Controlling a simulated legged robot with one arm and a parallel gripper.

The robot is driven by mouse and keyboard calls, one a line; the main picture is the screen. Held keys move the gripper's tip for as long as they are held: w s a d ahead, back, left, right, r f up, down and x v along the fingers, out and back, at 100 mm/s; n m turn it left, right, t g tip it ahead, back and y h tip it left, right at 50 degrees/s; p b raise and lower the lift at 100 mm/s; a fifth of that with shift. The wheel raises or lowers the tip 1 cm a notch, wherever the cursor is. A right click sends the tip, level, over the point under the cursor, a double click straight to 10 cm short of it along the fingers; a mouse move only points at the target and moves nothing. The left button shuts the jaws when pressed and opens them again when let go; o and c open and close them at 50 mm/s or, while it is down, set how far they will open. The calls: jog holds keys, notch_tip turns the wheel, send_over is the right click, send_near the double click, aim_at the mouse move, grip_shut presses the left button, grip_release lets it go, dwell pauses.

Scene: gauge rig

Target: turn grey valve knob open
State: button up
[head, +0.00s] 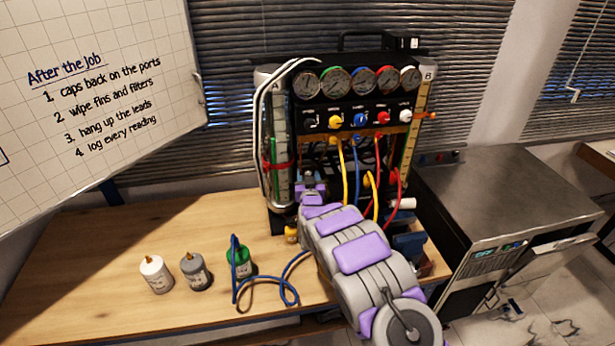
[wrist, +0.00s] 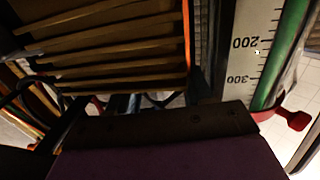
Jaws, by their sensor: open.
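The gauge rig (head: 345,100) stands on the bench with a row of valve knobs below its gauges. They run from a dark knob (head: 309,123) at the left through yellow, blue and red to a white knob (head: 406,116). No knob looks plainly grey; the dark left one may be it. My gripper (head: 312,180) is open, low in front of the rig's left part, below the dark knob and apart from it. Its fingertips are small and partly hidden by my arm. No knob shows in the wrist view.
Yellow, blue and red hoses (head: 344,170) hang below the knobs. The wrist view shows a measuring scale (wrist: 243,60), a green tube (wrist: 285,50) and a red clamp (wrist: 294,119) close by. Several bottles (head: 195,271) and a blue cable stand on the bench.

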jog(key=shift+s, duration=0.1)
jog(key=s+d+p, duration=0.2)
jog(key=s, duration=1.5)
jog(key=shift+f, duration=0.1)
